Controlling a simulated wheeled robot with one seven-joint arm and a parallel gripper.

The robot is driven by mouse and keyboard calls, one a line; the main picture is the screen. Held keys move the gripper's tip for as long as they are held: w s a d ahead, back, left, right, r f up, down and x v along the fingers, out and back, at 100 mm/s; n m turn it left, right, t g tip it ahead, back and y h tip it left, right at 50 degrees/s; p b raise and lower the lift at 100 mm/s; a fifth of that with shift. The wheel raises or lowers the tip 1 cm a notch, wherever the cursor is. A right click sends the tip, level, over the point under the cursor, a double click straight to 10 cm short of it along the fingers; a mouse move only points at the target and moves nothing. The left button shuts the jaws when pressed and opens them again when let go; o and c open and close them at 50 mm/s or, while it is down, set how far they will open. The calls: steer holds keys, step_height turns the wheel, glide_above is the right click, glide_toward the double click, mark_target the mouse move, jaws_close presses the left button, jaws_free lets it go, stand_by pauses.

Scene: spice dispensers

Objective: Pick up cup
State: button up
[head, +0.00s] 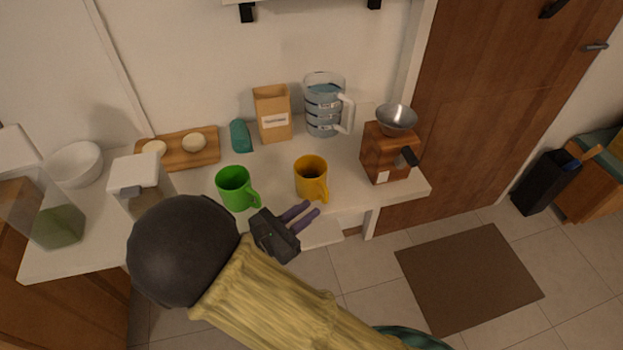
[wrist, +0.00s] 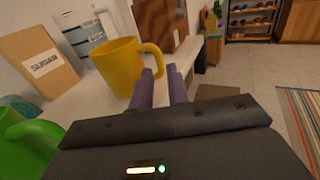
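A yellow cup (head: 311,177) stands upright on the white counter, right of the middle, with its handle toward the front right. In the wrist view the yellow cup (wrist: 122,68) is ahead and left of the fingers, its handle just beyond their tips. A green cup (head: 236,188) stands upright to its left; part of it shows at the wrist view's left edge (wrist: 28,140). My gripper (head: 308,213), with two purple fingers, is in front of the yellow cup near the counter's front edge. The fingers (wrist: 162,80) are apart with nothing seen between them.
A brown paper bag (head: 273,114), a measuring jug (head: 324,108) and a teal object (head: 240,136) stand behind the cups. A wooden grinder (head: 386,154) is to the right. A cutting board (head: 190,152), dispensers and a white bowl (head: 76,165) are left.

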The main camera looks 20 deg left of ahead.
mark_target(325, 199)
steer(key=shift+x, duration=1.75)
steer(key=x, duration=0.5)
steer(key=shift+w+f, duration=0.1)
steer(key=shift+c, duration=0.5)
jaws_close()
